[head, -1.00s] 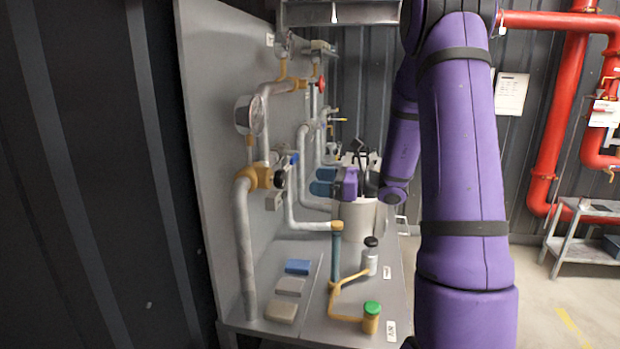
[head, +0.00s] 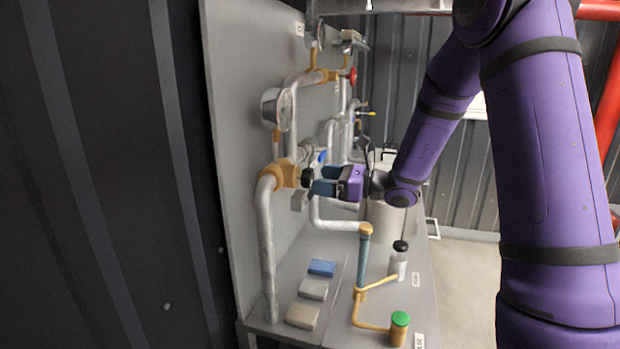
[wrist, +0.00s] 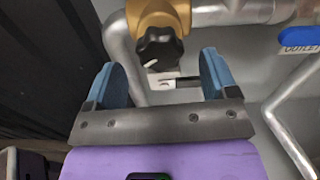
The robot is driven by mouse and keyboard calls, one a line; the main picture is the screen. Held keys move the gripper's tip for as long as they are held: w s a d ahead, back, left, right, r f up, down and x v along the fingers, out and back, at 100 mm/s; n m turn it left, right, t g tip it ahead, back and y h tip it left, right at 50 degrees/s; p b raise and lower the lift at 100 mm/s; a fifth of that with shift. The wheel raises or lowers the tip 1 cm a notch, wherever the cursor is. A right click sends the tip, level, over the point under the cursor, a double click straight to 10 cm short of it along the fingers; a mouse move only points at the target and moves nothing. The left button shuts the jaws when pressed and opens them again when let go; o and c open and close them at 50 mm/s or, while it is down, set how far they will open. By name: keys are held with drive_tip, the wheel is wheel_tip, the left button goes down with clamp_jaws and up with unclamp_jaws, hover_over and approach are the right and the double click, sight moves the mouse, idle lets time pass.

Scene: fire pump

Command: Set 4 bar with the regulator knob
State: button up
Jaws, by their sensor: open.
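The regulator knob (wrist: 158,47) is black and lobed with a white pointer mark, on a brass body (wrist: 158,14) in the wrist view. In the head view the knob (head: 307,178) sits at the right of the brass regulator body (head: 283,174). My gripper (head: 318,186) is open, its two blue fingers pointing at the knob. In the wrist view the fingers (wrist: 165,72) stand left and right, with the knob between and beyond their tips. I cannot tell whether they touch it. A round pressure gauge (head: 277,109) is above the regulator; its reading is not legible.
A blue outlet handle (wrist: 300,36) is right of the knob in the wrist view. Grey pipes run along the panel (head: 238,130).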

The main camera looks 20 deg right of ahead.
sight(308, 177)
drive_tip(key=shift+x, duration=2.3)
drive_tip(key=c, duration=0.9)
